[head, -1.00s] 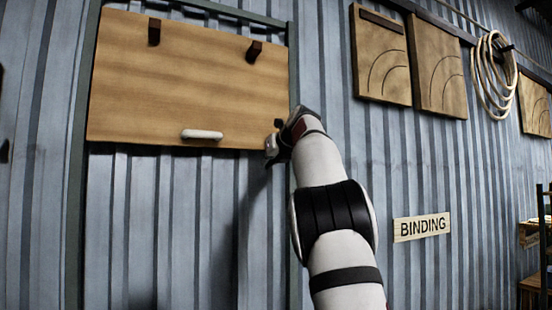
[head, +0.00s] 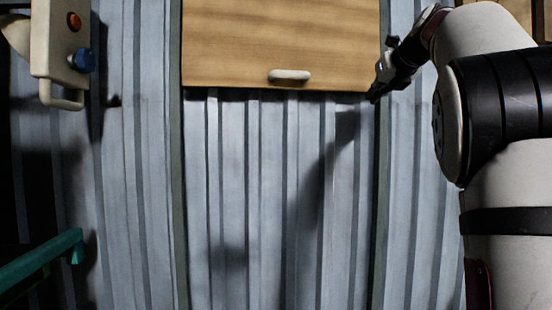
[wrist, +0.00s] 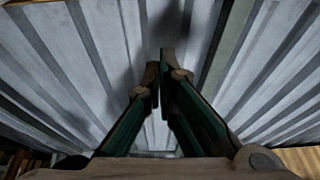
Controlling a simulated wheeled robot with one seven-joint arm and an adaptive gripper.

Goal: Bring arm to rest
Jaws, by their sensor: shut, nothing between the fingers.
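My gripper (head: 376,92) is at the lower right corner of a wooden panel in the head view, in front of the corrugated wall; I cannot tell whether it touches the panel. My arm rises along the right side of the head view and bends left to the gripper. In the wrist view my gripper (wrist: 160,72) has its fingertips together with nothing between them, pointing toward the grey corrugated wall.
The wooden panel (head: 270,45) has a white handle (head: 289,76) at its lower edge. A control box (head: 62,45) with a red and a blue knob is at upper left. A green rail (head: 40,258) is at lower left. The wall below the panel is clear.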

